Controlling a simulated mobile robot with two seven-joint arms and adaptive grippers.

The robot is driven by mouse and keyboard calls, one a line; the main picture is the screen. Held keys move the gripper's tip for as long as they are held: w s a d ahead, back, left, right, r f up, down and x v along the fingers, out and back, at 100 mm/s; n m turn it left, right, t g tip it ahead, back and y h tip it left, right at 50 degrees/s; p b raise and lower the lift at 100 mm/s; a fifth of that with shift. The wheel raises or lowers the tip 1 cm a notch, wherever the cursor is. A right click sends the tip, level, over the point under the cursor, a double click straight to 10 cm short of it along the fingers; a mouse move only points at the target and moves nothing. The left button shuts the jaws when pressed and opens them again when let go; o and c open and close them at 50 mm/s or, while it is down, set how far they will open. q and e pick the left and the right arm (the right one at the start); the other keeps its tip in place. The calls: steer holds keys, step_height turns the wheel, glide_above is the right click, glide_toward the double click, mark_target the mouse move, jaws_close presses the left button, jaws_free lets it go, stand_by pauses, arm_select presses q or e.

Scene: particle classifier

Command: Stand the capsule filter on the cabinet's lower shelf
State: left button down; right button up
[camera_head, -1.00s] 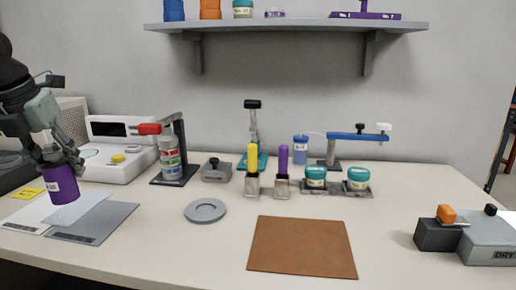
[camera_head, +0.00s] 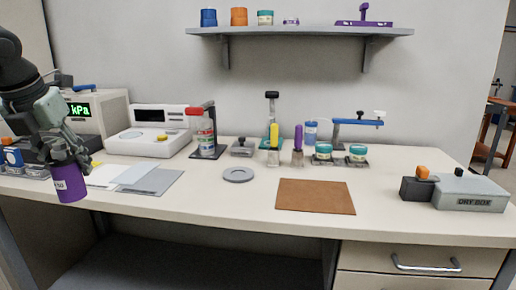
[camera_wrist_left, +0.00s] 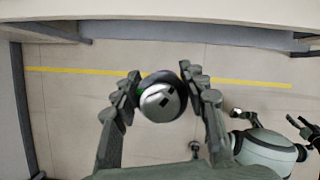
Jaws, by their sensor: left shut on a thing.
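The capsule filter (camera_head: 70,187) appears to be the purple cylinder with a white label at the left of the head view. My left gripper (camera_head: 67,167) is shut on its upper part and holds it nearly upright, off the bench's front left edge. In the left wrist view the fingers (camera_wrist_left: 160,98) close around it from both sides, and its round grey end (camera_wrist_left: 160,101) faces the camera. The floor shows beneath it there. No cabinet with a lower shelf can be made out for certain. My right gripper does not show.
The bench (camera_head: 240,200) holds a white instrument (camera_head: 150,143), a grey disc (camera_head: 238,174), a brown mat (camera_head: 315,197) and a dry box (camera_head: 470,194). A wall shelf (camera_head: 300,31) carries jars. Drawers (camera_head: 420,262) are at lower right. A dark open space (camera_head: 190,260) lies under the bench.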

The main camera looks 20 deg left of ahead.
arm_select(q)
steer(key=shift+s+f, duration=0.15)
steer(key=shift+s, duration=0.3)
steer(key=shift+d+f+m, duration=0.2)
steer(key=shift+f+m, duration=0.1)
steer(key=shift+m, duration=0.1)
steer(key=w+d+f+n+g, duration=0.1)
steer(key=d+f+n+g, duration=0.2)
steer(key=d+f+n, duration=0.4)
steer(key=w+d+f+n+g+h, duration=0.1)
steer(key=d+f+n+g, duration=0.2)
steer(key=d+f+n, duration=0.4)
steer(key=w+d+f+n+g, duration=0.1)
steer(key=d+f+n, duration=0.6)
steer(key=d+n, duration=0.9)
steer(key=n+g, duration=0.1)
steer(key=n, duration=0.1)
steer(key=shift+w+d+f+n+g+h, duration=0.2)
steer(key=shift+w+n+g+h, duration=0.1)
steer(key=shift+w+g, duration=0.1)
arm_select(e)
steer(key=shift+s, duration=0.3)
arm_select(q)
steer(key=shift+w+r, duration=0.1)
